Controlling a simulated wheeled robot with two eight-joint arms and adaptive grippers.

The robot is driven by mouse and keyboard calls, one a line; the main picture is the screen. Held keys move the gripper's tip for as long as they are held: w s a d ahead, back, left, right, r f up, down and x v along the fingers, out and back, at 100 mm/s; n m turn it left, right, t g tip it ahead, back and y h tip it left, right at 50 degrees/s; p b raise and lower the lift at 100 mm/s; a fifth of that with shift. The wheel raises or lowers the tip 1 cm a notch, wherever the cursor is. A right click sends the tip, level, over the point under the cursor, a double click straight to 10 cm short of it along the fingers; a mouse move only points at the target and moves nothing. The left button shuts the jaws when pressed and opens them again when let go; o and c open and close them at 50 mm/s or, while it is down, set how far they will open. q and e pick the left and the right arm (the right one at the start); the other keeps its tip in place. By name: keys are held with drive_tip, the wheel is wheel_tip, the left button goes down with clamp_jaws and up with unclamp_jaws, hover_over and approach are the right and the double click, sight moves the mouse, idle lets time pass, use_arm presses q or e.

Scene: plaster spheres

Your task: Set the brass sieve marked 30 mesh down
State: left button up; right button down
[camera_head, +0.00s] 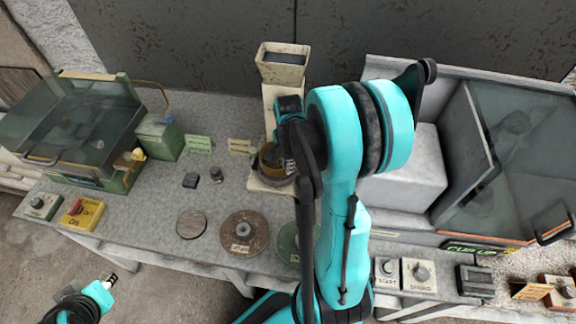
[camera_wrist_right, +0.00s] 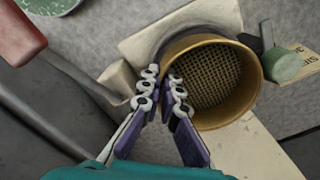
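The brass sieve (camera_head: 267,162) is a round ring with a mesh floor, over the cream base of a stand in the head view. In the right wrist view the sieve (camera_wrist_right: 232,92) shows its mesh; no mesh mark can be read on it. My right gripper (camera_wrist_right: 162,79) has its fingertips close together at the sieve's near wall, one on each side, and looks shut on it. In the head view my right arm partly hides the sieve. Part of my left arm shows at the lower left, its gripper (camera_head: 109,282) too small to read.
The cream stand (camera_head: 283,62) has a hopper top. A grey disc (camera_head: 191,224), a brown disc (camera_head: 243,233) and a green disc (camera_head: 289,243) lie in front. Glass-lidded cabinets (camera_head: 75,115) flank the bench.

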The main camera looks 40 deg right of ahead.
drive_tip(key=shift+f+b, duration=1.1)
drive_tip(key=shift+f, duration=0.15)
idle(0.4)
drive_tip(key=c, duration=1.6)
unclamp_jaws()
drive_tip(key=shift+c, duration=0.2)
drive_tip(key=shift+r, duration=0.15)
drive_tip(key=shift+r+p, duration=1.55)
drive_tip(key=shift+r, duration=0.35)
drive_tip(key=shift+f, duration=0.1)
